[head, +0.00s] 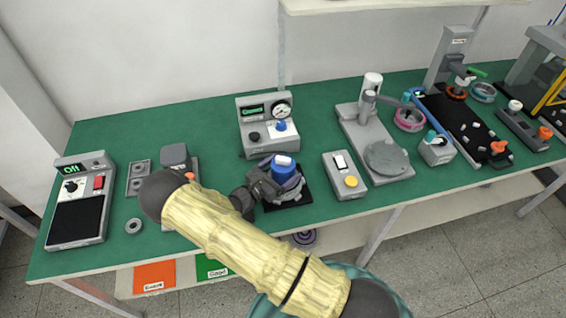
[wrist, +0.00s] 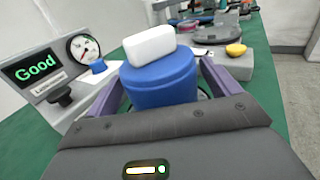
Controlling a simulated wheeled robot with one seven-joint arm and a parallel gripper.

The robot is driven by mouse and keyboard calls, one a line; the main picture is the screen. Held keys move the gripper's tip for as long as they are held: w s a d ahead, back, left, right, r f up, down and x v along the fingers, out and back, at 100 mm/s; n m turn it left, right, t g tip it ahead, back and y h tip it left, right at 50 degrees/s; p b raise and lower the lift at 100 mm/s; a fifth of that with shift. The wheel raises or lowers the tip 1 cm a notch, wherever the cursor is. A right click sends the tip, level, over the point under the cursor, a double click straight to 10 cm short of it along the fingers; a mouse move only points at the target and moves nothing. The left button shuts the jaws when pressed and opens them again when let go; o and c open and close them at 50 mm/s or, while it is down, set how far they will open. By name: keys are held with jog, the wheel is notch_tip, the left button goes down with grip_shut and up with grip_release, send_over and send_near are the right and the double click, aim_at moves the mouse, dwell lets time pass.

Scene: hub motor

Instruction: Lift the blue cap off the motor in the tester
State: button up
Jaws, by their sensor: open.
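The blue cap (wrist: 160,85) stands upright with a white block-shaped top (wrist: 150,45). In the head view the blue cap (head: 284,168) sits on the motor (head: 292,186), which rests on a black base (head: 304,196) in front of the grey tester (head: 268,130). My gripper (head: 264,178) reaches in from the left at the cap's height. In the wrist view my gripper's purple fingers (wrist: 160,95) are open, one on each side of the cap. I cannot tell whether they touch it. The motor is mostly hidden below the cap in the wrist view.
The tester's display (wrist: 37,67) reads "Good", beside a dial gauge (wrist: 83,48). A grey box with a yellow button (head: 346,176) stands close to the right. Small grey parts lie left of my arm.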

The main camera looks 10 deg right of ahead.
jog(key=shift+x, duration=0.9)
jog(key=c, duration=1.2)
jog(key=shift+c, duration=0.2)
notch_tip(320, 180, up, 10)
jog(key=shift+r+b, duration=0.1)
jog(key=shift+b, duration=0.6)
